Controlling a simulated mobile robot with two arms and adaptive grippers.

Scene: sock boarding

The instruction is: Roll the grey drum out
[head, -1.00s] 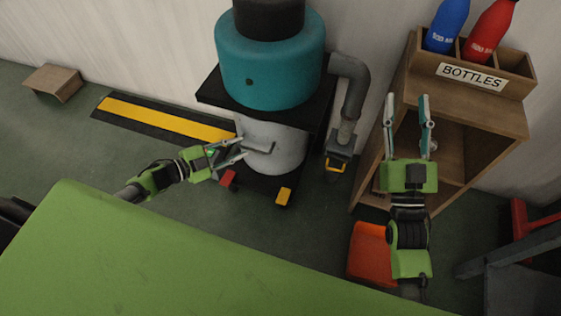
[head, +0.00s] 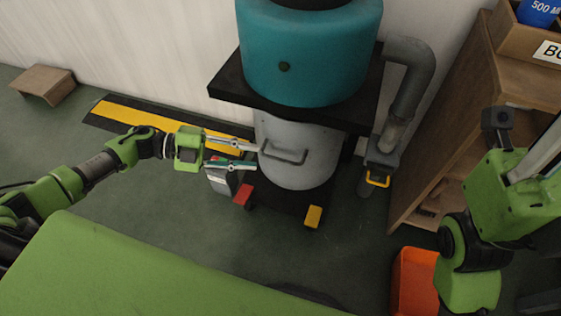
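The grey drum (head: 306,138) stands upright under the teal canister (head: 310,52) and its black shelf. A bar handle (head: 287,157) sticks out from its front. My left gripper (head: 256,157) is open, its fingers pointing right. The fingertips lie just left of the handle and look close to the drum's left side; I cannot tell whether they touch. Nothing shows between the fingers. My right gripper (head: 530,160) is at the right edge, partly cut off, so its opening does not show clearly.
A red pedal (head: 243,195) and a yellow pedal (head: 313,216) sit at the base front. A grey pipe (head: 408,85) stands right of the drum. A wooden cabinet (head: 445,130) and an orange bin (head: 414,280) are at the right. Floor before the drum is clear.

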